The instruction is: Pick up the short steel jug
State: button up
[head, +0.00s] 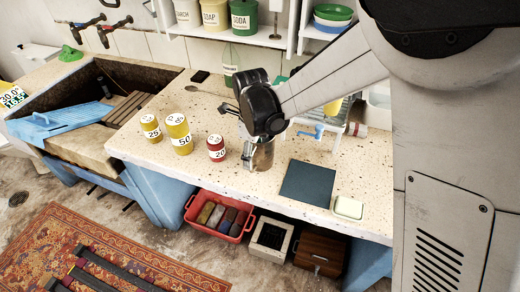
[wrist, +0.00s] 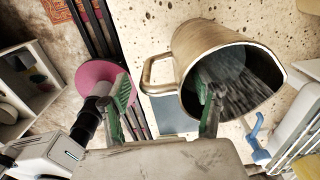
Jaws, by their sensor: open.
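The short steel jug (head: 264,157) stands on the speckled stone counter (head: 200,185), partly hidden by my gripper in the head view. In the wrist view the jug (wrist: 200,40) looks brownish and metallic, with its dark open mouth facing the camera. Its handle (wrist: 147,76) points left and lies between my two fingers. My gripper (wrist: 165,88) is open. Its left finger is outside, left of the handle, and its right finger overlaps the jug's mouth; I cannot tell how deep it reaches. In the head view my gripper (head: 250,150) is right at the jug's top.
A red canister (head: 217,153) marked 20 and yellow canisters marked 50 (head: 179,138) and 25 (head: 150,131) stand left of the jug. A dark slab (head: 307,184) and soap dish (head: 348,207) lie right. A blue item (head: 312,132) and a rack stand close behind-right.

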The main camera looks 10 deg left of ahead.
jog(key=shift+f, duration=0.55)
grip_shut()
